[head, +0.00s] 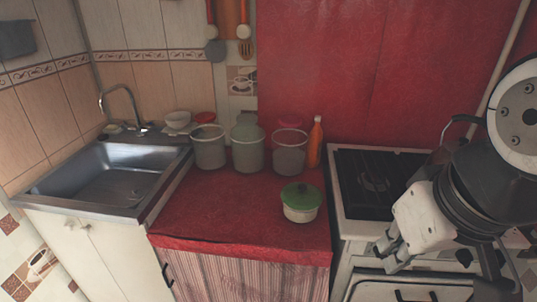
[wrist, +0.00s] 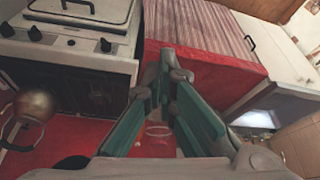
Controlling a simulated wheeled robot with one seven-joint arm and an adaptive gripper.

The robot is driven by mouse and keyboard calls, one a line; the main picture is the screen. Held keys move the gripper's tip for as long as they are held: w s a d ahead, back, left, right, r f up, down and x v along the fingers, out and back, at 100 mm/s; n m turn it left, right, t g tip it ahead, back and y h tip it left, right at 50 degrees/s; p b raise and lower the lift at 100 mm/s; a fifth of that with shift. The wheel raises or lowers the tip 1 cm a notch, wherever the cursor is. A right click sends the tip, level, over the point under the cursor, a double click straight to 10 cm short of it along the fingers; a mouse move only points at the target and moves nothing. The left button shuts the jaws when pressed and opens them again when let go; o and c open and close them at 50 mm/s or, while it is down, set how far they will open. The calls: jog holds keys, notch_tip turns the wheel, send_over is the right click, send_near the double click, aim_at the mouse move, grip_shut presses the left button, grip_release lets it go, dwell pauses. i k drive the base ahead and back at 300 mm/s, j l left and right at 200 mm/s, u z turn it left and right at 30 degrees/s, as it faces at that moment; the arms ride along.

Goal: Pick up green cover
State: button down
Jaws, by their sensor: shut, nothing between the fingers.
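The green cover (head: 301,192) is a round lid with a small knob on top. It sits on a small white pot (head: 300,213) near the front right of the red counter (head: 200,210). My gripper (head: 384,254) is to the right of the pot, in front of the stove, apart from the cover. In the wrist view, my gripper's (wrist: 173,67) green-sided fingers come together at the tips with nothing held. The cover does not show in the wrist view.
Several pale canisters (head: 248,150) and an orange bottle (head: 315,142) stand behind the pot. The stove (head: 370,182) is right of the counter, the sink (head: 105,180) left. The counter's front left is clear. A metal kettle (wrist: 34,105) shows in the wrist view.

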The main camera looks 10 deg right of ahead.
aim_at(298, 196)
jog(key=i+l+u, duration=0.3)
jog(key=i+l, duration=0.4)
